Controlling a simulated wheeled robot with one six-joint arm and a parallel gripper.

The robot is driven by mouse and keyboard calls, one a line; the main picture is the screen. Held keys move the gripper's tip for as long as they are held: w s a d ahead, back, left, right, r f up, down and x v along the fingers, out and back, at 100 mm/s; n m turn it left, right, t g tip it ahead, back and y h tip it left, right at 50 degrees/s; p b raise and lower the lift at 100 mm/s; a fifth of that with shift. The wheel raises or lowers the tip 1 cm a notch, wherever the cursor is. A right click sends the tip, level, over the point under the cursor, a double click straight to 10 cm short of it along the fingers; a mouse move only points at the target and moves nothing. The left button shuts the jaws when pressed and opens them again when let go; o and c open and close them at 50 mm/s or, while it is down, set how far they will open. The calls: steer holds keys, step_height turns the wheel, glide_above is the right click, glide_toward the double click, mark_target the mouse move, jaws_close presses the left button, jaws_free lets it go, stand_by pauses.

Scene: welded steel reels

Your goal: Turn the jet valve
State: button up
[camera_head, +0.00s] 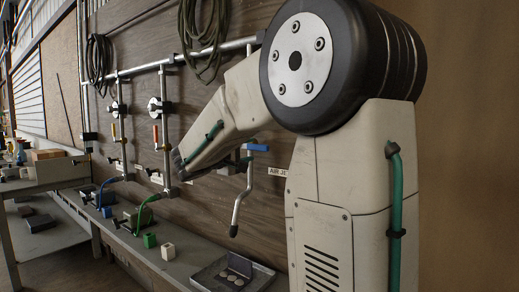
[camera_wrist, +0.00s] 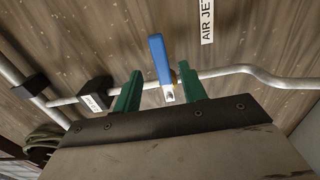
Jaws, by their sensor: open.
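The jet valve has a blue lever handle (camera_wrist: 159,58) on a thin grey pipe (camera_wrist: 232,70), beside a white "AIR JE…" label (camera_wrist: 207,20). In the head view the blue handle (camera_head: 257,147) sticks out to the right at the top of a bent pipe (camera_head: 242,200). My gripper (camera_wrist: 160,90) is open, with its two green fingers on either side of the lever's base. The right finger is close to the valve body; I cannot tell whether it touches. In the head view my forearm hides most of the gripper.
Other pipes with round gauges (camera_head: 155,106) and red-yellow handles stand to the left on the wooden wall. Hoses hang above.

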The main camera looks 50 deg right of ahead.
mark_target(258, 148)
steer(key=d, duration=0.6)
steer(key=shift+w+d, duration=0.25)
steer(key=shift+d, duration=0.1)
jaws_close()
